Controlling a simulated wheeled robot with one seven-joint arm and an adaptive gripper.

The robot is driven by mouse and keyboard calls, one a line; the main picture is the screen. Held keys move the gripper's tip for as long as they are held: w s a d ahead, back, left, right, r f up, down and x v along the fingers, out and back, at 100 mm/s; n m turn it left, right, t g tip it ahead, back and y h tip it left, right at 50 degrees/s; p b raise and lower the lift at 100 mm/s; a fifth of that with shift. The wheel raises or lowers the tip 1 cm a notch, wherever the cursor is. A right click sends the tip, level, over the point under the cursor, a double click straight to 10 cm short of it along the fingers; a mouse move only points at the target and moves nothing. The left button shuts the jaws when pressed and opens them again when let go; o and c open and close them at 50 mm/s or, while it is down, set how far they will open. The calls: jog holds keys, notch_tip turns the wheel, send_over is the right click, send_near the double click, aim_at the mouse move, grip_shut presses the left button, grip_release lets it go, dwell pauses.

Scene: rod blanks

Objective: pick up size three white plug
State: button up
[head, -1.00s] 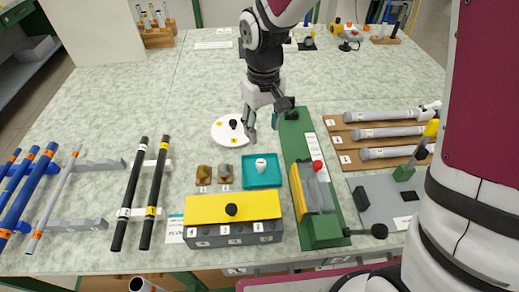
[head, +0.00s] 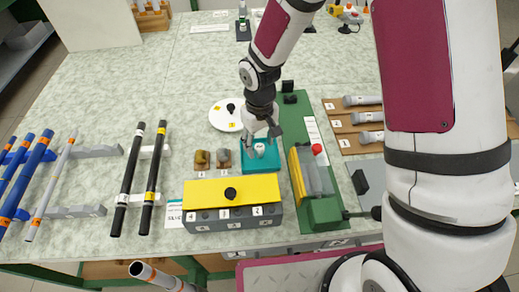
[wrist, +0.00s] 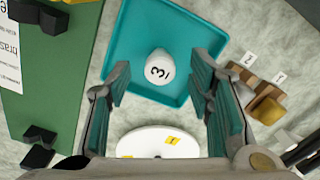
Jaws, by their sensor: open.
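The white plug (wrist: 159,66) marked 3 sits in a teal tray (wrist: 119,66), seen from above in the wrist view. In the head view the plug (head: 259,149) shows in the teal tray (head: 262,168), partly behind the fingers. My gripper (wrist: 163,88) is open, with its teal-lined fingers apart on either side of the plug's near side. In the head view my gripper (head: 262,140) is over the back part of the tray. I cannot tell its exact height above the plug.
A yellow-topped block (head: 205,193) stands in front of the tray. A green fixture (head: 290,110) lies to its right. A white disc (head: 222,115) lies behind.

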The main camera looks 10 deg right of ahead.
jog(key=shift+f, duration=0.35)
jog(key=shift+c, duration=0.6)
jog(key=c, duration=0.8)
jog(key=shift+o, duration=0.2)
